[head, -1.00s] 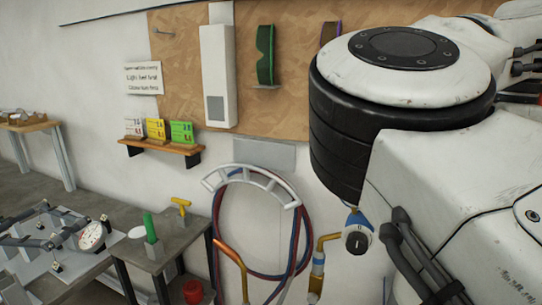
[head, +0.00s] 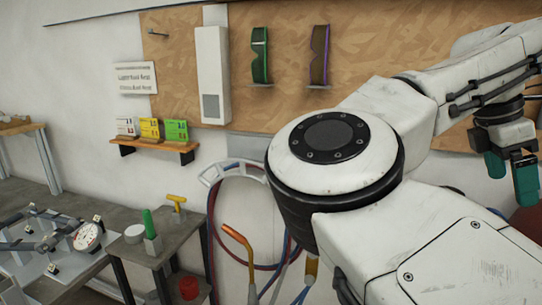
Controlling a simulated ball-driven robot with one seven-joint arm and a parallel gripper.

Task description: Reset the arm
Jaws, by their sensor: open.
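My arm fills the right side of the head view, its large round joint in front of the wall. My gripper (head: 508,174) is at the right edge, pointing down with two teal fingers apart. It is empty, and nothing is seen between the fingers. It hangs in front of the wall below the pegboard, apart from the benches.
A jig table (head: 62,262) with a dial gauge (head: 88,236) stands at lower left. A small stand (head: 165,246) holds a green-handled tool (head: 150,225). A shelf (head: 155,145) holds coloured boxes.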

